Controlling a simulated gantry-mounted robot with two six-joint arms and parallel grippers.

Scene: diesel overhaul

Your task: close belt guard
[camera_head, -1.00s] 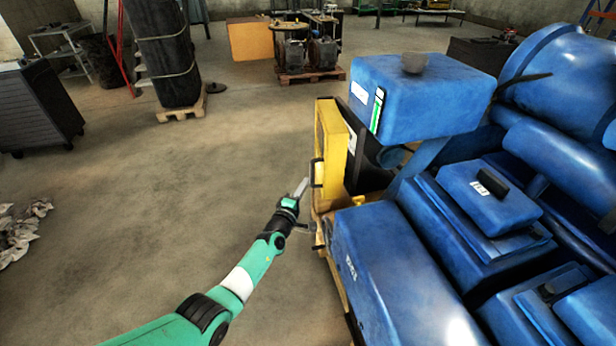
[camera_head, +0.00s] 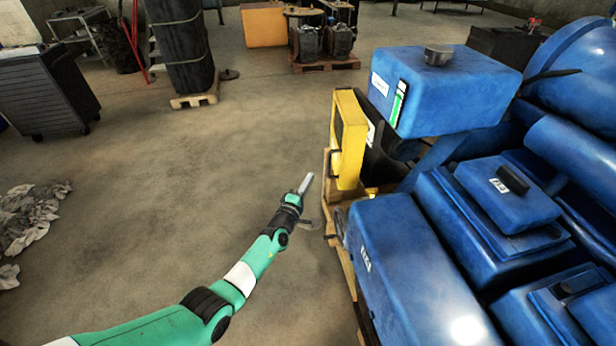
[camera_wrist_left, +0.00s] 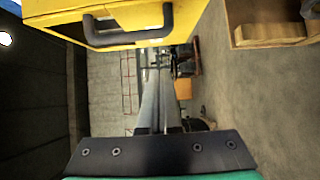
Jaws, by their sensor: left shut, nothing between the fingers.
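The yellow belt guard (camera_head: 352,135) stands upright at the left end of the blue engine, with dark parts showing just right of it. A dark handle (camera_head: 333,163) sits on its left side. In the left wrist view the guard (camera_wrist_left: 62,8) fills the top, with its dark handle (camera_wrist_left: 128,38) above the fingers. My left gripper (camera_head: 307,182) is shut and empty, its fingers pointing up, just left of and below the guard's handle. The fingers also show in the left wrist view (camera_wrist_left: 158,108). Whether they touch the handle is unclear. My right gripper is out of view.
The blue engine (camera_head: 410,265) fills the right side on a wooden pallet (camera_head: 345,280). The floor (camera_head: 180,170) left of the guard is mostly clear. Crumpled rags (camera_head: 30,215) lie at the far left, near a dark tool cabinet (camera_head: 45,92).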

